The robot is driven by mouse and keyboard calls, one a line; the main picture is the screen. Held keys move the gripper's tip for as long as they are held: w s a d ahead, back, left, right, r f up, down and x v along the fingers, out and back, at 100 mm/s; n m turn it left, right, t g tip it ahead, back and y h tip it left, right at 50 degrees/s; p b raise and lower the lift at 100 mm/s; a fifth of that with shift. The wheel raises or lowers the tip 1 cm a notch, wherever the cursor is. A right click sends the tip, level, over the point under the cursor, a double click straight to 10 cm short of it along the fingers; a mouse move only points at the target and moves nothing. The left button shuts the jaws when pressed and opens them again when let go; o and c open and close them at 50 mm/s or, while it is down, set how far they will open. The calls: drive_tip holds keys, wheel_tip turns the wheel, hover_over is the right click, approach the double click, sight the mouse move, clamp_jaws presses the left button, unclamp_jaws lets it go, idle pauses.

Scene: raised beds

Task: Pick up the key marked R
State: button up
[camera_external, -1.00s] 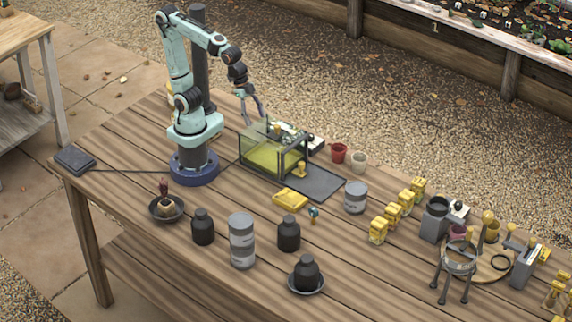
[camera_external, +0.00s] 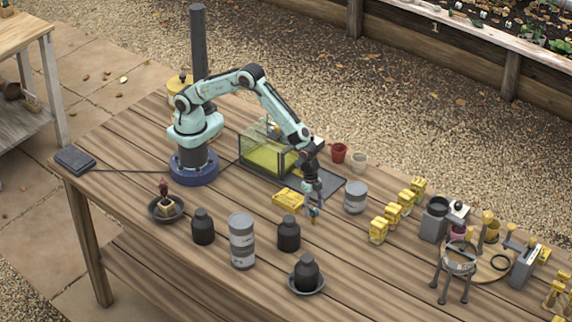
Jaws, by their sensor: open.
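My gripper (camera_external: 313,211) points down close to the tabletop, with its jaws open. It is at a small key-like item with a blue top and a yellow lower part (camera_external: 313,220). The gripper now covers most of this item, and whether the fingers touch it cannot be told. No letter R is legible on anything in this view, so I cannot confirm which item is the marked key.
A yellow box-like item (camera_external: 287,198) lies just left of the gripper. A grey tin (camera_external: 355,197) stands to the right and a black bottle (camera_external: 289,234) in front. A glass-sided case (camera_external: 256,158) and dark mat (camera_external: 331,186) are behind. Several yellow pieces (camera_external: 378,231) stand further right.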

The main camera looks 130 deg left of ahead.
sight(313, 208)
drive_tip(key=shift+w+d+f, duration=0.1)
drive_tip(key=shift+w+f, duration=0.1)
drive_tip(key=shift+f, duration=1.35)
clamp_jaws()
drive_tip(key=shift+r, duration=0.1)
